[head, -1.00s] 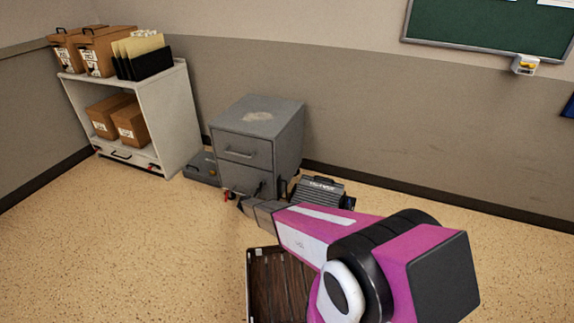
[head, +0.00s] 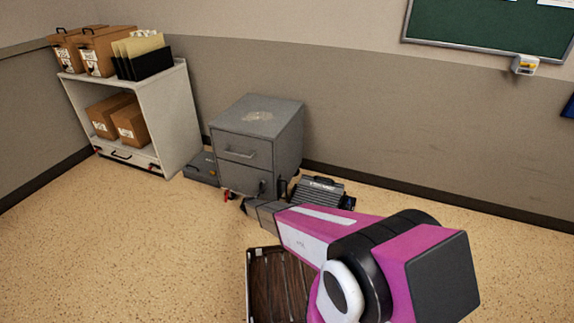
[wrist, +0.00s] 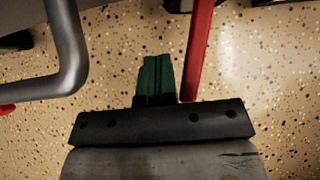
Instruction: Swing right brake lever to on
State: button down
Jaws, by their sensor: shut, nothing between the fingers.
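A grey two-drawer cabinet (head: 229,151) stands on the floor against the wall. A red lever (head: 228,196) shows at its lower left corner. My gripper (wrist: 157,80) is shut and empty, with its green fingertips together low in front of the cabinet. In the wrist view a long red lever (wrist: 197,50), which looks to be the right brake lever, stands just right of the fingertips; I cannot tell whether they touch. A red tip (wrist: 7,109) shows at the left edge.
A curved metal handle (wrist: 66,60) is close to the left of my fingertips. A grey case (head: 202,168) lies left of the cabinet and a ribbed grey box (head: 318,191) right of it. A brown open crate (head: 262,285) is on the near floor. Left floor is clear.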

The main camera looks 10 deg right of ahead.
jog(key=d, duration=0.1)
jog(key=s+d, duration=0.2)
jog(key=d, duration=0.1)
jog(key=shift+s, duration=0.25)
dwell(0.8)
jog(key=shift+a, duration=0.15)
jog(key=shift+s+a, duration=0.45)
jog(key=shift+a, duration=0.2)
jog(key=shift+s+a, duration=0.45)
jog(key=shift+a, duration=0.15)
jog(key=shift+s+r, duration=0.1)
jog(key=s+a+r, duration=0.4)
jog(key=s+r, duration=0.1)
jog(key=s, duration=0.1)
jog(key=shift+s+r, duration=0.3)
jog(key=shift+r, duration=0.1)
